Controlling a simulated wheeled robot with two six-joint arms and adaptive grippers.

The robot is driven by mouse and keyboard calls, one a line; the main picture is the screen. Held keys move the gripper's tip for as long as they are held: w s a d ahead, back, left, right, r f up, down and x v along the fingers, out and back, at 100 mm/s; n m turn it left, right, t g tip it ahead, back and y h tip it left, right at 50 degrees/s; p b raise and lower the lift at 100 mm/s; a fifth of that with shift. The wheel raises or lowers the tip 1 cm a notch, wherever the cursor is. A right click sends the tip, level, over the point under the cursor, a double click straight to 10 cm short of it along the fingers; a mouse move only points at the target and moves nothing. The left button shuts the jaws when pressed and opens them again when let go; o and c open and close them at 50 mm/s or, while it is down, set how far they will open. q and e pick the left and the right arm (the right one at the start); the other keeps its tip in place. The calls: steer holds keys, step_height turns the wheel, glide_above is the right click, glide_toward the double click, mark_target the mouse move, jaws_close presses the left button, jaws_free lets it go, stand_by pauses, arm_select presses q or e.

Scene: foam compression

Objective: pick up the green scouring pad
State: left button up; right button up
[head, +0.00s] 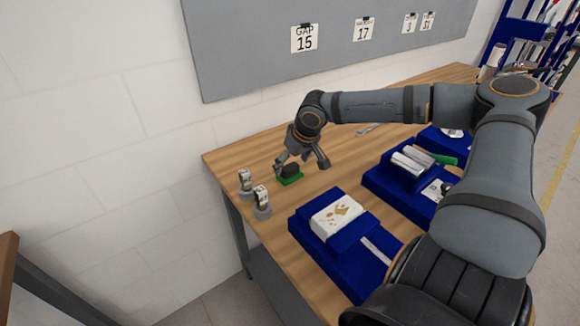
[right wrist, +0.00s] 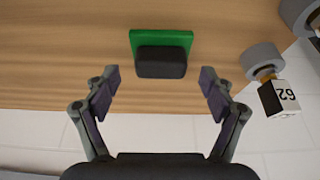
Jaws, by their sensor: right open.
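The green scouring pad (head: 290,181) lies flat on the wooden table near its left end, with a dark block on top of it. In the right wrist view the pad (right wrist: 161,39) is a green rectangle, partly covered by the dark block (right wrist: 161,62). My right gripper (head: 302,163) is over the pad in the head view. In the right wrist view the gripper (right wrist: 160,82) is open, its two fingers spread to either side of the block and apart from it. My left gripper is not in view.
Two small grey stands with number tags (head: 262,203) are left of the pad; one also shows in the right wrist view (right wrist: 280,97). A blue fixture (head: 345,247) with a spotted white block is in front. The table edge is close.

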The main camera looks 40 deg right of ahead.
steer(key=shift+x, duration=1.2)
steer(key=shift+c, duration=0.4)
steer(key=c, duration=1.2)
